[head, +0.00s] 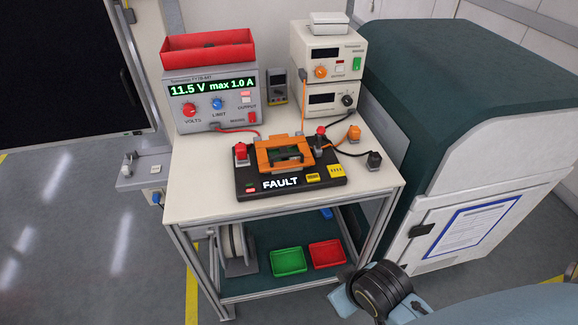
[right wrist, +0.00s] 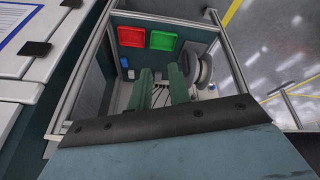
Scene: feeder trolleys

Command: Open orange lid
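The orange lid (head: 284,151) is a frame with a cut-out window and a raised front bar, on the black fixture (head: 322,188) lit "FAULT" on the table. A green board shows through the window. The lid looks lowered, but I cannot tell whether it is latched. In the right wrist view, my right gripper (right wrist: 162,75) shows two green fingers apart with nothing between them. It faces the trolley's lower shelf, away from the lid. In the head view, part of my right arm shows at the bottom right, below the tabletop. My left gripper is not in view.
A power supply (head: 214,100) with a red tray (head: 207,47) and stacked instruments (head: 328,70) stand behind the fixture. Cables and plugs lie on its right. A green bin (head: 288,262) and red bin (head: 327,254) sit on the lower shelf. A large cabinet (head: 455,75) stands close on the right.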

